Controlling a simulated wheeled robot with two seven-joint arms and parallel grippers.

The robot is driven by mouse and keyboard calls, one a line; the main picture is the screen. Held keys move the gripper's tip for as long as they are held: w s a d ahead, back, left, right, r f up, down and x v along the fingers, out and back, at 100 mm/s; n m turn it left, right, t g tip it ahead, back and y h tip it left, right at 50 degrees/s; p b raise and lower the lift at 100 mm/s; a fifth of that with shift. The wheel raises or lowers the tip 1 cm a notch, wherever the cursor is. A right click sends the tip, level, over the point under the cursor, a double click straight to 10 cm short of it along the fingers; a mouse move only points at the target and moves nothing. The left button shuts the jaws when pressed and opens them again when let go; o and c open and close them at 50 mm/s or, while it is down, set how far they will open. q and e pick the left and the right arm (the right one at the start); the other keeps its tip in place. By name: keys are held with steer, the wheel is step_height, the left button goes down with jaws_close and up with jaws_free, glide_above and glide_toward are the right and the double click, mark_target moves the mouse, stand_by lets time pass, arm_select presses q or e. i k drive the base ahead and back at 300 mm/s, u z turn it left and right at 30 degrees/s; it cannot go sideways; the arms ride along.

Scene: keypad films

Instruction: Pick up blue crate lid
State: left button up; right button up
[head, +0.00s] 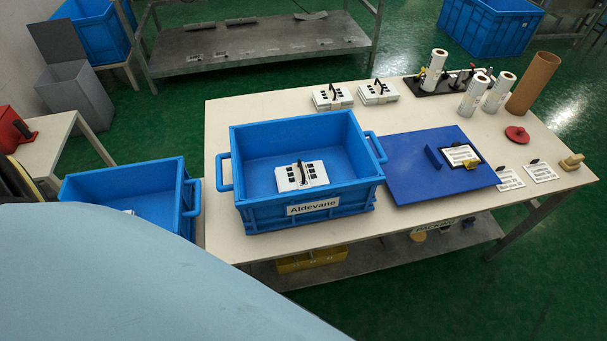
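The blue crate lid (408,179) lies flat on the table, just right of the open blue crate (340,192). It has a raised dark blue handle (433,156) near its middle. A label card in a black frame (461,156) lies on the lid beside the handle. The crate bears a label reading "Aldevane" and holds a white keypad-like unit (301,176) with a black cord or handle. Neither of my grippers shows in the head view. A large pale blue surface fills the lower left.
Two white units (333,97) stand behind the crate. White rolls (474,95), a brown tube (534,84), a red disc (517,134) and printed cards (540,172) are at the right. A second blue crate (125,198) stands at the left. The table's front strip is clear.

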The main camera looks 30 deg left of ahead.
mark_target(417, 169)
steer(key=z, duration=1.45)
steer(key=i, duration=1.85)
steer(key=u, duration=3.45)
